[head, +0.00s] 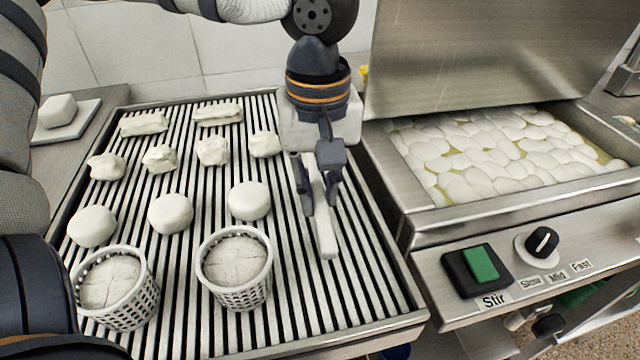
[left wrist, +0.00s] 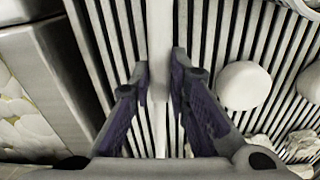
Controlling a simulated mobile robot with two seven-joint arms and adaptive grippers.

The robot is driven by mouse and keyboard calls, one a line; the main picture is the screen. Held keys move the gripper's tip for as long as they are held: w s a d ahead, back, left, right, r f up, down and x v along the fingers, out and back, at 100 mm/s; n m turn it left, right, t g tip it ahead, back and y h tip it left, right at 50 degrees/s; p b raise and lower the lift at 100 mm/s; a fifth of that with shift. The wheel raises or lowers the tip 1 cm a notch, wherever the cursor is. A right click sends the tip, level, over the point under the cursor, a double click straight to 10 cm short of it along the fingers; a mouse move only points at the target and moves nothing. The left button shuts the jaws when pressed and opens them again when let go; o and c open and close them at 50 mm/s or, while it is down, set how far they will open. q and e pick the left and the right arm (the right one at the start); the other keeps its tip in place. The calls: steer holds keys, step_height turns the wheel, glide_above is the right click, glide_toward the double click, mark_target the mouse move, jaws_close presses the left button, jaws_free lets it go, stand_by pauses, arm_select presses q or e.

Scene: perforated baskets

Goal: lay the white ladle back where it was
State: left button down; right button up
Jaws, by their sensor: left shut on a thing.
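The white ladle (head: 326,238) shows as a flat pale bar over the right part of the slatted rack (head: 375,300). My left gripper (head: 320,195) points down and is shut on it. In the left wrist view the bar of the ladle (left wrist: 160,35) runs between the two dark fingertips of my left gripper (left wrist: 160,75). The ladle's bowl cannot be made out. I cannot tell whether the ladle touches the slats. My right gripper is not in view.
Two perforated baskets (head: 153,285) (head: 262,291) with white curd stand at the rack's front. Several white cheese pieces (head: 170,213) lie behind them. The vat (head: 415,218) with floating white lumps and a raised lid (head: 480,60) is to the right. Bare slats lie right of the baskets.

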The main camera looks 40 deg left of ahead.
arm_select(q)
steer(key=shift+f, duration=0.6)
stand_by(0.3)
steer(key=c, duration=1.4)
jaws_free()
steer(key=shift+c, duration=0.2)
